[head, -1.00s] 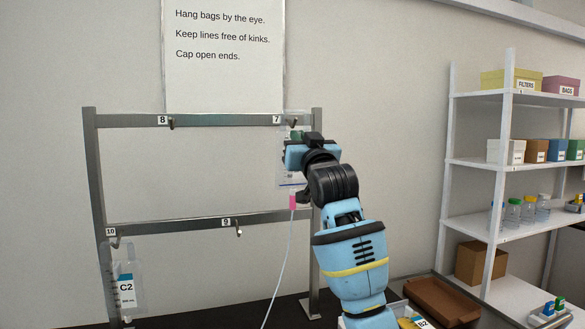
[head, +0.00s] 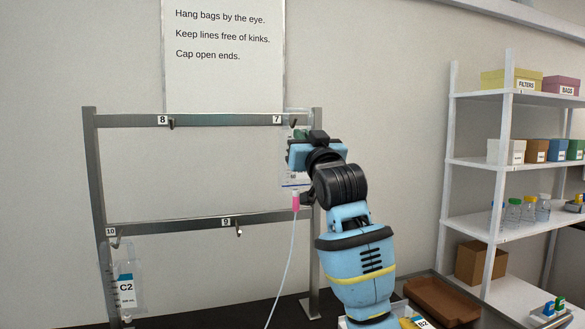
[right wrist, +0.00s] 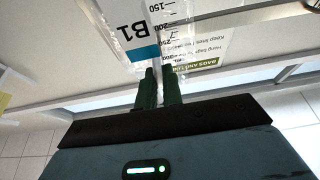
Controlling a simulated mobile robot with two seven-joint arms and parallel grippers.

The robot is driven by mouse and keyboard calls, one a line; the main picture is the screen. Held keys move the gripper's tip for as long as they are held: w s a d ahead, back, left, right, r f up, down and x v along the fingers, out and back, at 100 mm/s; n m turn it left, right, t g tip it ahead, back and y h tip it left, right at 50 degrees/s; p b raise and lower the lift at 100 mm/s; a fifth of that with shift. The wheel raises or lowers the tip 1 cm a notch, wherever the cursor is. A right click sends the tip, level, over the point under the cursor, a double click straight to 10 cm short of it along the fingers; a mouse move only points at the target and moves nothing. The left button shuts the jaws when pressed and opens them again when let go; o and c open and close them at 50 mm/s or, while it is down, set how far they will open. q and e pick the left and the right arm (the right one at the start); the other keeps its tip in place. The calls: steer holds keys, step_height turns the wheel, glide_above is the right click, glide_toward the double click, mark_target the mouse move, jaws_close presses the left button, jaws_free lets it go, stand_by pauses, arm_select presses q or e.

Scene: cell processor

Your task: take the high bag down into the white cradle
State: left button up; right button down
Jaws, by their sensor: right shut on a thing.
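The high bag is clear, with a pink connector and a thin tube below. It is beside hook 7 at the upper right of the rack, and its lower part (head: 292,181) shows left of my right gripper (head: 300,152). In the right wrist view the bag (right wrist: 130,18) carries a B1 label. The green fingers of my right gripper (right wrist: 159,88) are shut on the bag. I cannot tell whether its eye is still on the hook. My left gripper is out of view. A white edge (head: 343,322) at the bottom, partly behind my arm, may be the cradle.
The metal rack (head: 98,180) has empty hooks 8 and 9. A second bag, C2 (head: 127,285), hangs at hook 10. A brown tray (head: 440,300) lies at the lower right. White shelves (head: 500,160) with boxes and bottles stand at the right.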

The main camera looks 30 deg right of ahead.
steer(key=shift+s+a+r, duration=0.1)
steer(key=shift+s+a, duration=0.15)
steer(key=shift+s, duration=0.7)
steer(key=shift+s+a, duration=0.2)
steer(key=shift+s, duration=0.75)
steer(key=shift+s+a+r, duration=0.1)
steer(key=shift+s+a, duration=0.15)
steer(key=shift+s, duration=0.7)
steer(key=shift+f, duration=0.15)
